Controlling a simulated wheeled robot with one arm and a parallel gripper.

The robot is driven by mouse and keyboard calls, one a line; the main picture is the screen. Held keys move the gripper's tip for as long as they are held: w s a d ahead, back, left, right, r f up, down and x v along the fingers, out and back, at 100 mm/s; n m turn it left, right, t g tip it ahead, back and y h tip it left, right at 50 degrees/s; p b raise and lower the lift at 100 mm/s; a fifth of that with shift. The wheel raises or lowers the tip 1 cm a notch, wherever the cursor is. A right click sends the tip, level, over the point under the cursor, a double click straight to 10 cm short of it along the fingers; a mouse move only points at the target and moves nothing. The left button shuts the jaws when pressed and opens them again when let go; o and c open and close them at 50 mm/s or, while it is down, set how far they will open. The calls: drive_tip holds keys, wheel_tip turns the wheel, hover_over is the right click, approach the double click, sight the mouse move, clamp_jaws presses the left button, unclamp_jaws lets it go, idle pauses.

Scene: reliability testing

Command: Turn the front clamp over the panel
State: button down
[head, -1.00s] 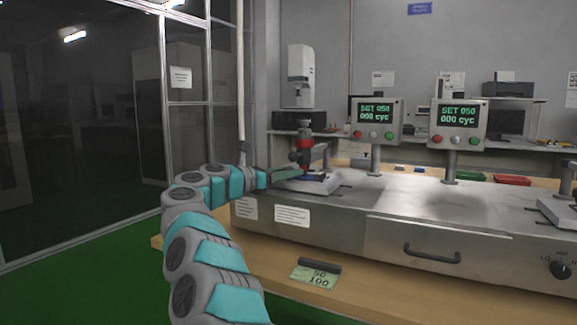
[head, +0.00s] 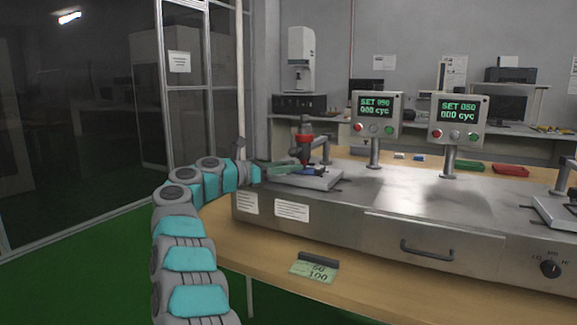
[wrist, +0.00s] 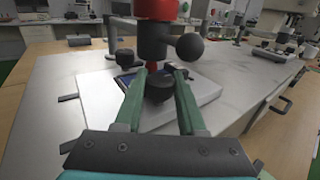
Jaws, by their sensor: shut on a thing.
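My gripper (wrist: 158,92) has green fingers, shut on a dark round knob (wrist: 160,86) at the near edge of the white base plate; this appears to be the front clamp. In the head view my gripper (head: 285,168) reaches the plate (head: 318,182) from the left. A dark blue panel (wrist: 125,84) lies on the plate, partly hidden behind the fingers and knob. It shows as a small blue strip (head: 317,171) in the head view. Whether the clamp lies over the panel cannot be told. Another black knob (wrist: 125,57) stands at the plate's far left.
A red and dark press head (head: 304,141) hangs close above the panel. In the wrist view it fills the top centre, with a black ball (wrist: 190,47) beside it. A control box (head: 376,117) stands behind.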

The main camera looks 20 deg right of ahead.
drive_tip(key=shift+d, duration=0.1)
drive_tip(key=c, duration=0.5)
unclamp_jaws()
drive_tip(key=a+b, duration=0.1)
drive_tip(key=a, duration=0.7)
drive_tip(key=shift+s, duration=0.25)
drive_tip(key=shift+d, duration=0.1)
